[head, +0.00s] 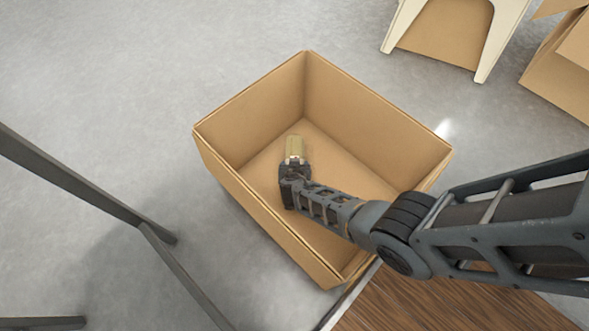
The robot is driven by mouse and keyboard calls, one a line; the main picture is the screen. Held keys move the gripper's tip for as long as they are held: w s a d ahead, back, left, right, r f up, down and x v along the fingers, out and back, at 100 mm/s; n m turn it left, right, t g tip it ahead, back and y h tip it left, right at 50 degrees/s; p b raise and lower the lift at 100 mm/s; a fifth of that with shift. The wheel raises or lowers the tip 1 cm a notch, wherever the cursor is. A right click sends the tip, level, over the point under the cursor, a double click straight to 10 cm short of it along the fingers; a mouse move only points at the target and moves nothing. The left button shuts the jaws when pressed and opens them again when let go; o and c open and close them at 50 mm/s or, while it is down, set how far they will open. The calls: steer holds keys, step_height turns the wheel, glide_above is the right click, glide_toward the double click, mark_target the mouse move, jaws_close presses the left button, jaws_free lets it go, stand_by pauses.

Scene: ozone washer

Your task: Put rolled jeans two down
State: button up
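A small khaki roll (295,146), which I take to be the rolled jeans, is at the tip of my gripper (294,160), inside the open cardboard box (240,197). My gripper reaches over the box's right front side and looks shut on the near end of the roll, though the fingers are small and partly hidden. The roll points away from my gripper toward the box's back corner. I cannot tell whether it touches the box floor.
The box stands on a grey floor (120,75). A dark metal frame (80,185) stands at the left. A brown wooden surface (420,305) lies at the bottom right. A cream stool (490,40) and another cardboard box (565,70) are at the upper right.

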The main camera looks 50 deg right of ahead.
steer(key=shift+f, duration=0.2)
steer(key=o, duration=1.4)
steer(key=shift+f, duration=0.1)
steer(key=shift+o, duration=0.2)
steer(key=p+v, duration=0.4)
steer(key=v, duration=0.2)
steer(key=shift+r, duration=0.3)
steer(key=shift+s+a+r, duration=0.35)
